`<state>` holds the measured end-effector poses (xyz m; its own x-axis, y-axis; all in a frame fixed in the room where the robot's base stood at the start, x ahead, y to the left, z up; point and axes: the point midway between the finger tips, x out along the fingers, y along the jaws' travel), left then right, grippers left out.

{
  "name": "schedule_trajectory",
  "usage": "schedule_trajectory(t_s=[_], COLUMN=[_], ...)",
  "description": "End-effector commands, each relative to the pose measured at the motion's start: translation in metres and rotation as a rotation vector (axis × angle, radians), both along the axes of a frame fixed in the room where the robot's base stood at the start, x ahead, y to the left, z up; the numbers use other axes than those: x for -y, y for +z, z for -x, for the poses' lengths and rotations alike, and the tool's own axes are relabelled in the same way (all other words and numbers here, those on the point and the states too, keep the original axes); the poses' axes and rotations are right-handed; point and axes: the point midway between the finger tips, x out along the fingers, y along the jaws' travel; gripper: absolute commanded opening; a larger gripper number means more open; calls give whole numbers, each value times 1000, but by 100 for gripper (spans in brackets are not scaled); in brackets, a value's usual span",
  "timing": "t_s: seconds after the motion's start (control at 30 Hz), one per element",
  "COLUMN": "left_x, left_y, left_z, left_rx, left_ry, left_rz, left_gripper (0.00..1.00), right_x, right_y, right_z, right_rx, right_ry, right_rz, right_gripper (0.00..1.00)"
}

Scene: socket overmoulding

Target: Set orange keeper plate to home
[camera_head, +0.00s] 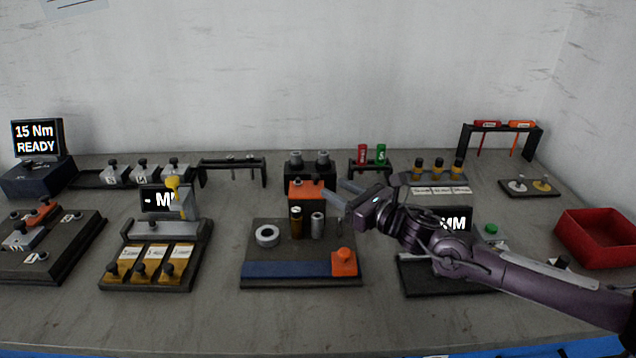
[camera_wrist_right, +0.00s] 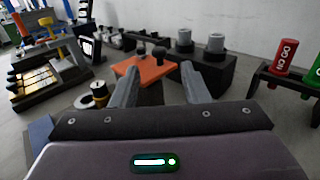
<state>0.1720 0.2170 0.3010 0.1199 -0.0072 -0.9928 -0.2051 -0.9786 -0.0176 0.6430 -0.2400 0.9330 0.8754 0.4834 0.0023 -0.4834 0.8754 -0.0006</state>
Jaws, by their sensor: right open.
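The orange keeper plate (camera_head: 303,193) sits on a dark block behind the centre fixture, with a small dark knob on top. In the right wrist view the orange plate (camera_wrist_right: 133,69) lies just beyond and between my fingers, and a dark knob stands on it. My right gripper (camera_head: 341,193) is open and empty, its fingers reaching left toward the plate. It also shows in the right wrist view (camera_wrist_right: 158,77). I cannot tell whether the fingers touch the plate. My left gripper is not in view. A second orange block (camera_head: 344,263) with a knob sits at the fixture's front right corner.
The centre fixture (camera_head: 259,253) carries a white ring (camera_head: 267,235), a brass cylinder (camera_head: 296,222) and a silver one (camera_head: 317,225). A black block with two grey cylinders (camera_head: 309,171) stands behind the plate. A rack with red and green tools (camera_head: 371,168) is close right.

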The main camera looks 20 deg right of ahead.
Motion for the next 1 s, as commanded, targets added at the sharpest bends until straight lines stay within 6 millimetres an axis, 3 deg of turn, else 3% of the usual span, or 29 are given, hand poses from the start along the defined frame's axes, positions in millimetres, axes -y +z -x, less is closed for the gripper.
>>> schedule_trajectory(t_s=[0.33, 0.7, 1.0], left_x=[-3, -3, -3], left_y=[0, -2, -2], left_z=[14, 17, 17], left_rx=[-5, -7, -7], left_ry=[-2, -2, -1], left_rz=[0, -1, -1], left_gripper=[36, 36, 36], right_x=[-26, -29, -29], right_y=[2, 0, 0], right_z=[-45, -51, -51], right_rx=[0, -2, -2], right_ry=[1, 1, 1], right_rz=[-1, 1, 0], right_gripper=[41, 41, 5])
